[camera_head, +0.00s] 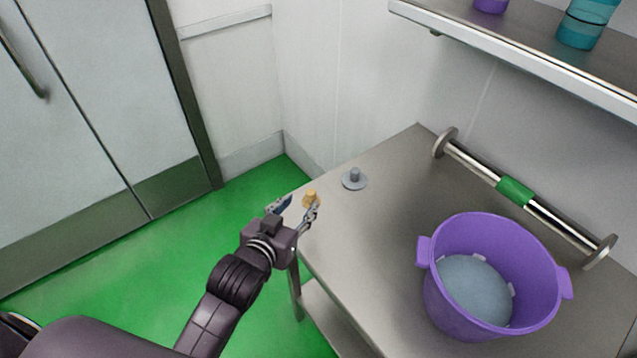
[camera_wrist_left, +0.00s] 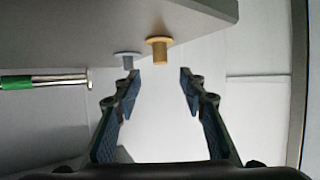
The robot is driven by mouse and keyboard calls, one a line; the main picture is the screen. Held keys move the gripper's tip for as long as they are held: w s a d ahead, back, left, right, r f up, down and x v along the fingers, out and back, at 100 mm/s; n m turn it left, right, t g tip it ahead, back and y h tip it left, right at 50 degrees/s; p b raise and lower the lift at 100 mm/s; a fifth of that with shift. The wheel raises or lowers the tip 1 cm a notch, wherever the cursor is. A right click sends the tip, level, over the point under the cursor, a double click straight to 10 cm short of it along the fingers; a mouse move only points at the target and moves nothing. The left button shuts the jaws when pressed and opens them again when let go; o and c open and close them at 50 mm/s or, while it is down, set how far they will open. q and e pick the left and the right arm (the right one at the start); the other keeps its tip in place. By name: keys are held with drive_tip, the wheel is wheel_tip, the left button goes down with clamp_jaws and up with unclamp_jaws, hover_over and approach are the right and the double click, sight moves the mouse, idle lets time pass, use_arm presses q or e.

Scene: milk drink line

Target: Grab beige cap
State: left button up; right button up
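The beige cap (camera_head: 311,197) stands near the left corner of the steel table (camera_head: 400,220), its knob pointing up. My left gripper (camera_head: 293,206) is open at that corner, with its fingertips close to the cap. In the left wrist view the cap (camera_wrist_left: 159,48) appears beyond the open fingers of my left gripper (camera_wrist_left: 160,76), roughly midway between them, and nothing is held. Whether a finger touches the cap cannot be told. My right gripper is in neither view.
A grey cap (camera_head: 354,179) stands on the table just behind and right of the beige one. A purple bucket (camera_head: 457,306) sits further right. A steel bar with a green band (camera_head: 515,191) runs along the wall. A shelf (camera_head: 530,61) hangs above. The table's middle is clear.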

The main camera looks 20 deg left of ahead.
sight(311, 191)
use_arm(q)
drive_tip(key=shift+w, duration=0.4)
drive_tip(key=shift+w+d+f, duration=0.1)
drive_tip(key=shift+w+f, duration=0.15)
drive_tip(key=shift+w, duration=0.3)
drive_tip(key=shift+w+f+p, duration=0.15)
drive_tip(key=shift+w+p, duration=0.2)
drive_tip(key=x, duration=0.4)
drive_tip(key=shift+f+p, duration=0.1)
drive_tip(key=shift+p, duration=0.3)
drive_tip(key=shift+w+f, duration=0.1)
drive_tip(key=shift+w, duration=0.05)
drive_tip(key=c, duration=0.5)
clamp_jaws()
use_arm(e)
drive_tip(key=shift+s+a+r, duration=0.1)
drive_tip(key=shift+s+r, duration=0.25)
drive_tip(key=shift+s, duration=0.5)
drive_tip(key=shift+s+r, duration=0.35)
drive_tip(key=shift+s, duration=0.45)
